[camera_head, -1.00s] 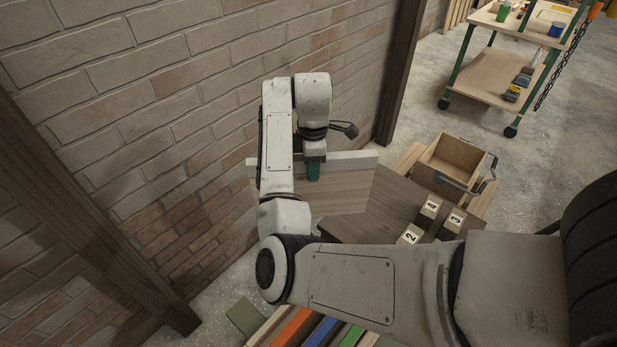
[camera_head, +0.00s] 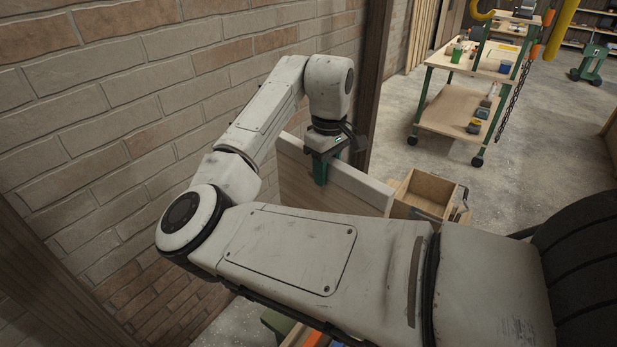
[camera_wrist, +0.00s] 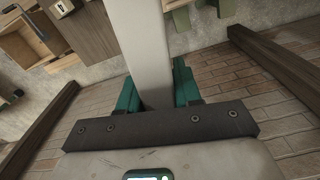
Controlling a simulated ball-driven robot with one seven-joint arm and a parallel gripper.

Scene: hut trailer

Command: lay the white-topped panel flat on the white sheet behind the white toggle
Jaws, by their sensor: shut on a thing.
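My gripper (camera_head: 321,170) is shut on the top edge of the white-topped panel (camera_head: 329,194). The panel is upright on edge, with a pale wood face and a whitish top edge running from back left to front right. Its lower part is hidden behind my arm. In the wrist view, the green fingers of my gripper (camera_wrist: 158,90) sit on either side of the panel's white edge (camera_wrist: 142,45). I cannot make out the white sheet or the white toggle in either view.
A brick wall (camera_head: 120,110) and a dark post (camera_head: 372,70) are close on the left and behind. An open wooden drawer box (camera_head: 428,193) is just right of the panel. A wheeled cart (camera_head: 455,110) stands farther back, with open floor around it.

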